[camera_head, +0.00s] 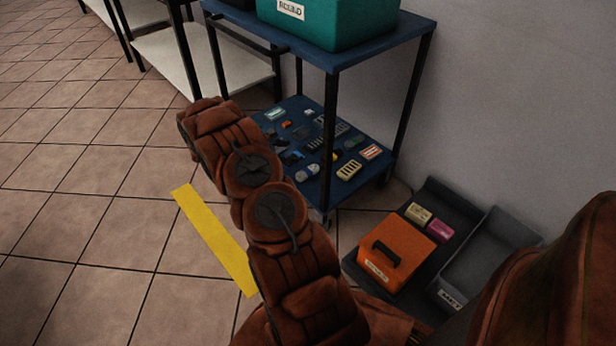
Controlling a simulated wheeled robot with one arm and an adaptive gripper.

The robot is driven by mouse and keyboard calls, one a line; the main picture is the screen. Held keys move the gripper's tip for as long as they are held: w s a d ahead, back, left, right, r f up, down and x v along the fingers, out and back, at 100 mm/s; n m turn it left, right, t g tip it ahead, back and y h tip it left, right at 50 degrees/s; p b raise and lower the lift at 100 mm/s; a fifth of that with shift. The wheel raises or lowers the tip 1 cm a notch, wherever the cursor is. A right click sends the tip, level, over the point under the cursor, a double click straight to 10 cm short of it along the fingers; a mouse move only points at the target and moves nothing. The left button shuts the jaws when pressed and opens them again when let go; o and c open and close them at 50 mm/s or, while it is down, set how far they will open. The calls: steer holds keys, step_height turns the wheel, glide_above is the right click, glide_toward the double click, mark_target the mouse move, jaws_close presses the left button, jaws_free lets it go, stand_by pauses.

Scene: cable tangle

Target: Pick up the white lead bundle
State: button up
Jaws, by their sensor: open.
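I cannot pick out the white lead bundle for sure in the head view. The lower shelf (322,196) of a blue cart holds many small parts, too small to identify as leads. Among them are a pale item with a teal patch (275,114), a white and red item (371,152) and a cream ribbed block (348,170). My arm reaches up from the bottom, left of and partly in front of this shelf. My gripper's fingers do not show, and my arm hides the shelf's left part.
A teal bin (330,22) stands on the cart's top shelf (375,50). An orange box (396,252) and a grey open bin (490,255) sit on the right by the wall. A yellow floor strip (215,240) lies left of my arm. The tiled floor further left is clear.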

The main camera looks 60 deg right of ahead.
mark_target(314, 167)
steer(key=d+f+n, duration=0.1)
steer(key=f, duration=0.4)
steer(key=d+f+n+b, duration=0.1)
steer(key=d+f, duration=0.1)
steer(key=f, duration=0.3)
steer(key=d+f+n+t+h+b, duration=0.1)
steer(key=f, duration=0.3)
steer(key=shift+d+f, duration=0.4)
steer(key=shift+b+x, duration=0.55)
steer(key=shift+x, duration=0.55)
steer(key=shift+n, duration=0.3)
steer(key=shift+r+b+x, duration=0.15)
steer(key=shift+b+x, duration=0.45)
steer(key=shift+x, duration=0.8)
steer(key=shift+r+b+x, duration=0.2)
steer(key=shift+b+x, duration=0.4)
steer(key=shift+x, duration=0.85)
steer(key=shift+d, duration=0.15)
steer(key=shift+c, duration=0.3)
steer(key=c, duration=1.2)
steer(key=shift+r, duration=0.15)
